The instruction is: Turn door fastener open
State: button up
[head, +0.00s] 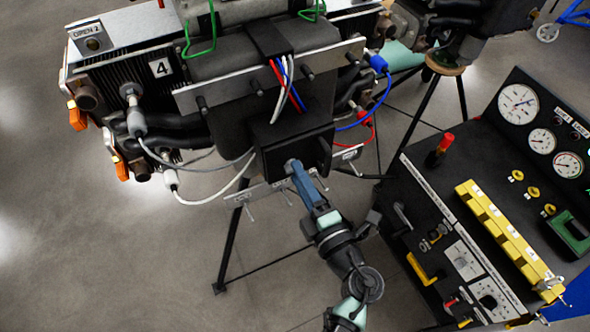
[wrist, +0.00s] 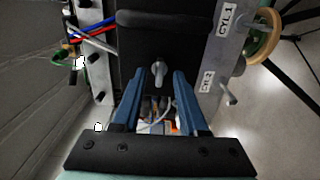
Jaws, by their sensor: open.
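The door fastener (wrist: 158,73) is a small grey metal knob on a dark box front (wrist: 140,30), seen in the upper middle of the wrist view. The dark box (head: 285,137) also shows in the head view, low on the turbine stand. My gripper (wrist: 157,85) has its blue fingers apart, one on either side of the fastener as seen from the wrist. In the head view my gripper (head: 294,170) reaches up to the box and largely hides the fastener.
A metal strip with a CYL 1 label (wrist: 228,20) runs beside the box. Red, white and blue cables (head: 284,85) hang above it. A control panel (head: 430,190) with gauges and a yellow block (head: 505,235) stands at right. Bare floor lies at lower left.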

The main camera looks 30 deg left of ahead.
jog(key=shift+w+a, duration=0.45)
jog(key=shift+a, duration=0.1)
jog(key=shift+c, duration=0.3)
grip_shut()
dwell(0.8)
dwell(0.5)
jog(key=n+b, duration=1)
jog(key=n, duration=0.7)
jog(key=shift+r+b, duration=0.1)
jog(key=shift+b, duration=0.3)
jog(key=shift+o, duration=0.7)
grip_release()
